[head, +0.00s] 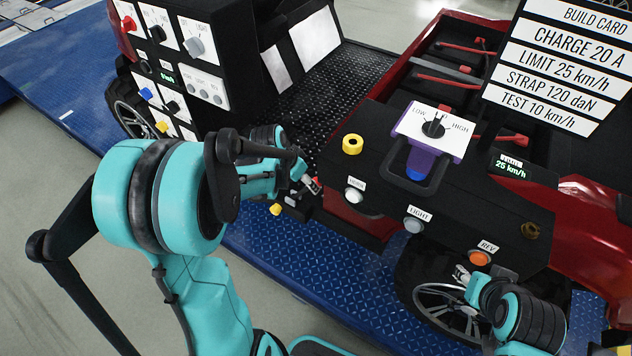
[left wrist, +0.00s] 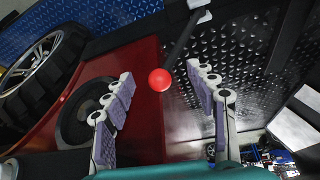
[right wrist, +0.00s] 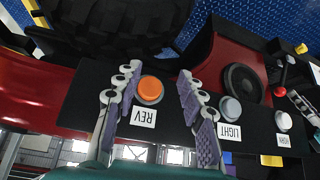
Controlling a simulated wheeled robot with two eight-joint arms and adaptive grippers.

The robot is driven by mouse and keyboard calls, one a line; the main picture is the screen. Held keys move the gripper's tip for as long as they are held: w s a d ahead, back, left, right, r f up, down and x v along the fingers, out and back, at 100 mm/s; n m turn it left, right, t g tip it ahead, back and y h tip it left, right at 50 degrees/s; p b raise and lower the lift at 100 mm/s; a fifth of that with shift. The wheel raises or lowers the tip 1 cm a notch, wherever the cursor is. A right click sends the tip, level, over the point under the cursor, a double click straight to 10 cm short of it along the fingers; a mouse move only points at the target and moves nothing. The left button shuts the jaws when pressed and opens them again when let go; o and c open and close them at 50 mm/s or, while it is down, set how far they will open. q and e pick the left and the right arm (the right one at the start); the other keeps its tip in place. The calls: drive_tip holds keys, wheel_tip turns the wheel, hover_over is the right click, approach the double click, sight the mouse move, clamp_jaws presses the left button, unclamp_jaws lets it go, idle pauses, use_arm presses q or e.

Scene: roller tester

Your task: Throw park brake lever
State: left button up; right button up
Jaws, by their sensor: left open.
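The park brake lever shows in the left wrist view as a red ball knob (left wrist: 160,79) on a dark rod (left wrist: 184,38). Its knob also shows in the right wrist view (right wrist: 291,60). My left gripper (left wrist: 166,84) is open, with its fingers spread on both sides of the knob; I cannot tell whether they touch it. In the head view the left gripper (head: 308,186) is at the cab's near edge, and my arm hides most of the lever. My right gripper (right wrist: 152,88) is open and empty at the orange REV button (right wrist: 150,90).
A black switch panel (head: 175,75) stands left. A build card (head: 560,65) stands at upper right. A wheel (head: 450,310) sits below the dash.

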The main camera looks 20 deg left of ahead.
sight(314, 179)
use_arm(q)
drive_tip(key=w, duration=0.1)
drive_tip(key=w+d, duration=0.1)
drive_tip(key=w+f, duration=0.1)
drive_tip(key=shift+w+d, duration=0.1)
drive_tip(key=shift+d, duration=0.05)
drive_tip(key=shift+b+x, duration=0.5)
drive_tip(key=shift+x, duration=0.75)
drive_tip(key=shift+w+f, duration=0.2)
drive_tip(key=shift+f, duration=0.45)
